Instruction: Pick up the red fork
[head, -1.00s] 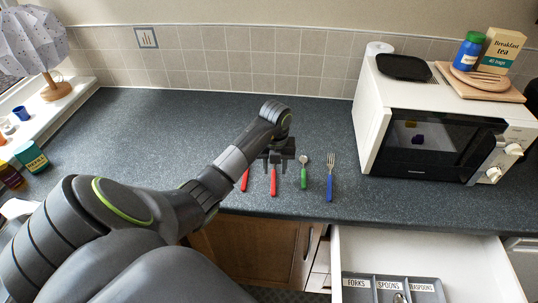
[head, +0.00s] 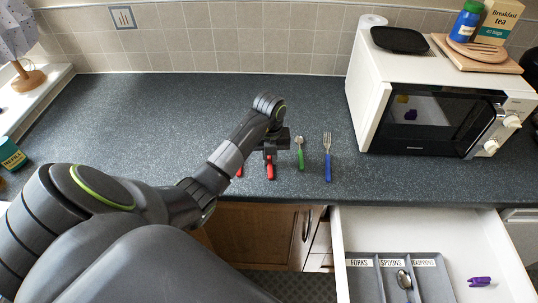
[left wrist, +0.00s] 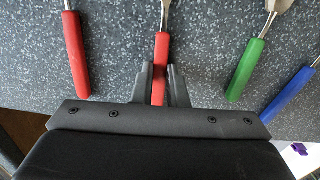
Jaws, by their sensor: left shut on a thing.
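Two red-handled utensils lie side by side on the dark counter. My left gripper (head: 270,158) is shut on the handle of the right-hand red utensil (head: 270,173). In the left wrist view, the fingers (left wrist: 160,74) stand on both sides of this red handle (left wrist: 160,55). The other red utensil (left wrist: 75,55) lies to its left, clear of the fingers; in the head view, the end of its handle (head: 239,172) shows beside my arm. The heads of both red utensils are hidden or out of frame, so I cannot tell which is a fork. My right gripper is not in view.
A green-handled spoon (head: 300,155) and a blue-handled fork (head: 327,158) lie to the right. An open drawer (head: 440,228) below holds a grey labelled tray (head: 366,284), a spoon (head: 404,282) and a purple object (head: 480,282). A microwave (head: 430,125) stands at the right.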

